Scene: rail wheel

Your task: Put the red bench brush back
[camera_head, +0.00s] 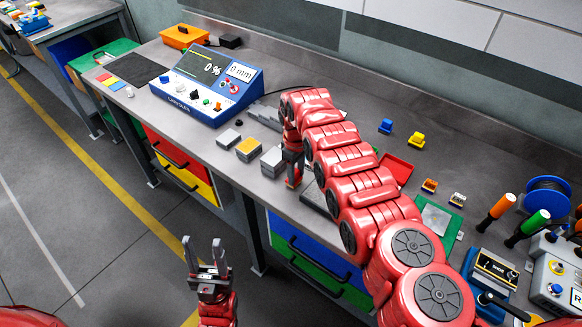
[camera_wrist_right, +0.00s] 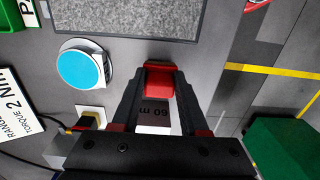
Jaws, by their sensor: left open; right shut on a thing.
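My right arm reaches across the bench in the head view. Its gripper (camera_head: 292,170) points down near the bench's front edge, partly hidden by the arm. In the right wrist view my right gripper (camera_wrist_right: 158,88) is shut on a red block-like part, which appears to be the red bench brush (camera_wrist_right: 158,78). Its bristles cannot be made out. My left gripper (camera_head: 206,256) is open and empty, over the floor in front of the bench.
Metal blocks (camera_head: 248,149) stand left of the right gripper, with a blue display console (camera_head: 208,84) behind. A flat red piece (camera_head: 396,168) lies right of the arm. Screwdrivers (camera_head: 497,212) stand at the right. The wrist view shows a round blue-topped thing (camera_wrist_right: 82,68) and a grey pad (camera_wrist_right: 125,18).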

